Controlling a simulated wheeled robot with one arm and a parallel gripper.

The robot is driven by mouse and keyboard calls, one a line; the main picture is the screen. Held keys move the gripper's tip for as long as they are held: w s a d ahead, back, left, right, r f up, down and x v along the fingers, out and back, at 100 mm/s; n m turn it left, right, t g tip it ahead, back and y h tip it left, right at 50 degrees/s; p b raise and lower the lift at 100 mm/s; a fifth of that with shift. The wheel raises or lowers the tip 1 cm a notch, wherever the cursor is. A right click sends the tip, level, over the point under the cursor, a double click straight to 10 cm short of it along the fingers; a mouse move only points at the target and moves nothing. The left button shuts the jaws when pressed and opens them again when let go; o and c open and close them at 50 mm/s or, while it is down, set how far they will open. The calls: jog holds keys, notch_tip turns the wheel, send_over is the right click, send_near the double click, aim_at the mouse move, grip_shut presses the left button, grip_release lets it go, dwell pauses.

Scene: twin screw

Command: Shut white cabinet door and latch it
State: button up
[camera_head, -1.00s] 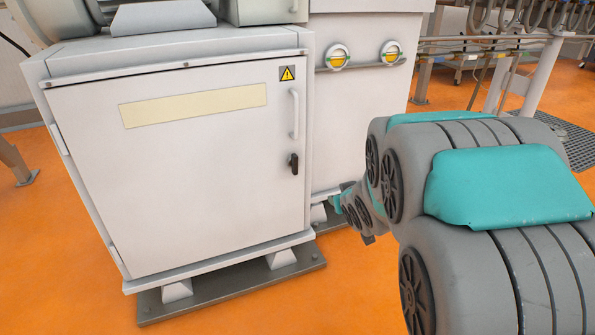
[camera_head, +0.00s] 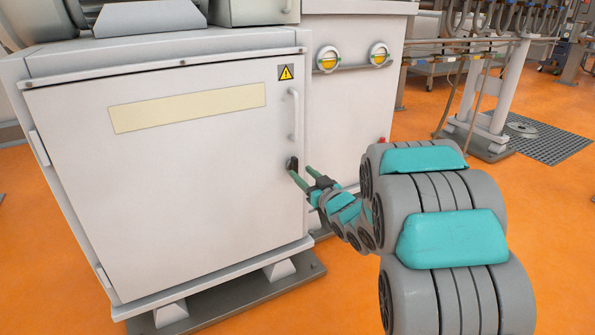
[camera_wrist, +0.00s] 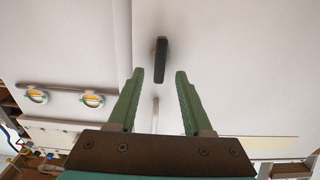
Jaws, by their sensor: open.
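The white cabinet door (camera_head: 180,185) looks closed, lying flush in its frame; it carries a pale yellow strip and a warning sign. A white bar handle (camera_head: 294,115) is at its right edge. Below it is the small black latch handle (camera_head: 292,163), partly hidden by a fingertip in the head view. In the wrist view the latch handle (camera_wrist: 161,60) stands along the picture's vertical, just ahead of and between the fingers. My gripper (camera_head: 301,172) is open and empty, with its green fingers pointing at the latch. The wrist view shows my gripper (camera_wrist: 157,76) apart from the latch handle.
A second white cabinet (camera_head: 345,100) with two round yellow-marked fittings stands close to the right of the door. The orange floor (camera_head: 420,120) is open farther right, with a dark floor grating (camera_head: 545,140) beyond.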

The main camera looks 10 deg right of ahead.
aim_at(296, 167)
jog(key=shift+x, duration=1.95)
jog(key=shift+c, duration=0.2)
grip_shut()
